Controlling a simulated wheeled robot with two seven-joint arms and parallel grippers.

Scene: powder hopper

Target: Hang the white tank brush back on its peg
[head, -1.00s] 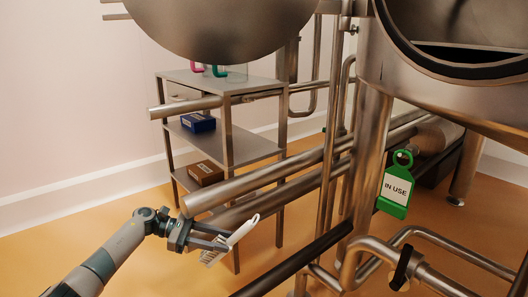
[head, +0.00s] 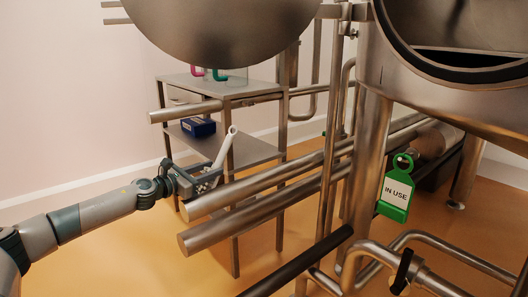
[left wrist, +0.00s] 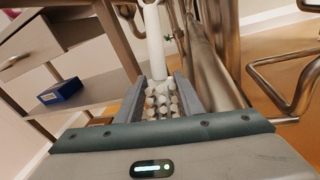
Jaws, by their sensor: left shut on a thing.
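The white tank brush (head: 227,146) is in my left gripper (head: 208,172), in front of the shelf unit. Its white handle points up and a little right, with a loop at the top end. In the left wrist view the brush's bristle tufts (left wrist: 162,100) lie between the two fingers (left wrist: 160,103), and its handle (left wrist: 153,40) extends away from me. The gripper is shut on the brush. I cannot make out the peg in either view. My right gripper is not in view.
A steel shelf unit (head: 258,92) stands behind the gripper, with a blue box (head: 198,127) on its middle shelf. Thick steel pipes (head: 262,188) run just right of the gripper. A green "IN USE" tag (head: 395,193) hangs at right. Open floor (head: 120,235) lies at left.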

